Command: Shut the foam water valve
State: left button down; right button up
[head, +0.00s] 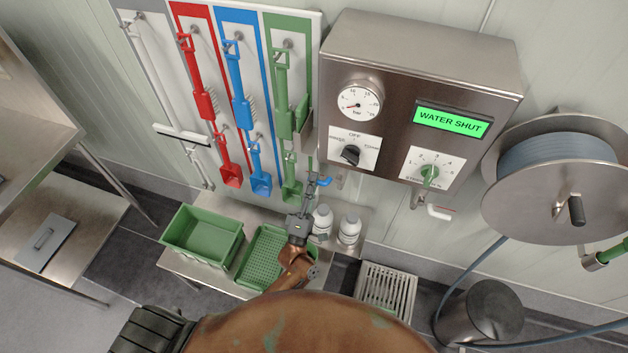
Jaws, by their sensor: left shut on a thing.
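The grey control box (400,60) hangs on the wall, and its green display (450,121) reads WATER SHUT. A small blue valve lever (325,181) shows below the box's left side, beside a thin vertical pipe. My left gripper (312,187) reaches up from below and is shut on the blue lever; its fingers partly hide the lever and valve body. A second lever with a pale, red-marked handle (440,212) sits under the box's right side, apart from my gripper. My right gripper is not in view.
A gauge (360,102), a black selector (350,154) and a green-handled dial (429,174) are on the box. A hose reel (550,195) is at right; brushes hang at left.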

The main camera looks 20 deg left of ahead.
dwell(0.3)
pick_arm(q)
jog(key=c, duration=1.9)
grip_release()
jog(key=v, duration=1.2)
